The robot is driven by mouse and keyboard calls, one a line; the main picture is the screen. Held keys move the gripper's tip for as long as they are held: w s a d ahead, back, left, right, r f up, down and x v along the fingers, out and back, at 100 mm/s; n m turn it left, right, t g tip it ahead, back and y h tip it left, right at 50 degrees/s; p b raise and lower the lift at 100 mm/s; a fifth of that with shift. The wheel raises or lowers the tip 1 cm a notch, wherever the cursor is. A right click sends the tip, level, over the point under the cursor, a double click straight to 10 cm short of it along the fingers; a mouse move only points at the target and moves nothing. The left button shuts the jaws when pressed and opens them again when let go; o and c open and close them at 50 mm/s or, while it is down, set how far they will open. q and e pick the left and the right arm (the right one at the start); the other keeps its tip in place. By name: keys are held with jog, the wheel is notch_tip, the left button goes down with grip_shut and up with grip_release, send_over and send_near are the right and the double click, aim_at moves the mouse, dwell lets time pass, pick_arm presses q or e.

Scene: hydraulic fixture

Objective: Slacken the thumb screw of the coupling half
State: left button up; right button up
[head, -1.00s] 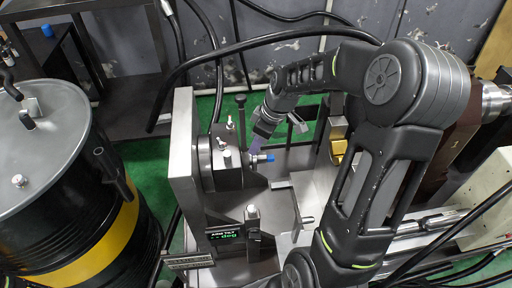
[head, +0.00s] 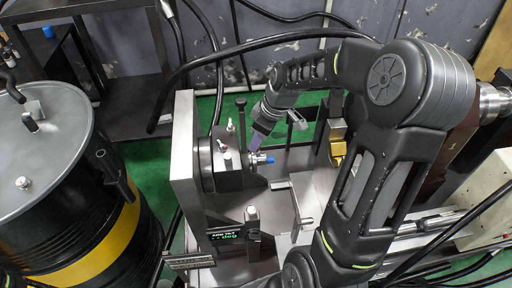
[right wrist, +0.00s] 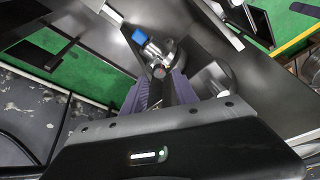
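The coupling half with its dark block (head: 228,172) sits against an upright grey plate on the fixture. A blue-tipped metal fitting (head: 264,159) sticks out to its right; it also shows in the right wrist view (right wrist: 147,42). My right gripper (head: 255,150) reaches down from above, close beside this fitting. In the right wrist view its purple fingers (right wrist: 160,84) are apart, with a small part with a red mark (right wrist: 159,71) near their tips. I cannot tell whether this is the thumb screw or whether the fingers touch it. My left gripper is not in view.
A black drum with a yellow band (head: 98,240) stands at the left. A small display (head: 227,236) is on the fixture's front. A thick black hose (head: 270,42) arcs behind. A brown block (head: 455,150) stands at the right. Green floor (head: 150,160) shows between drum and fixture.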

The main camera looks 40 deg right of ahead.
jog(key=m+h, duration=0.1)
jog(key=m, duration=0.2)
jog(key=shift+a, duration=0.15)
jog(key=shift+f+b, duration=1.1)
jog(key=shift+f, duration=0.15)
grip_shut()
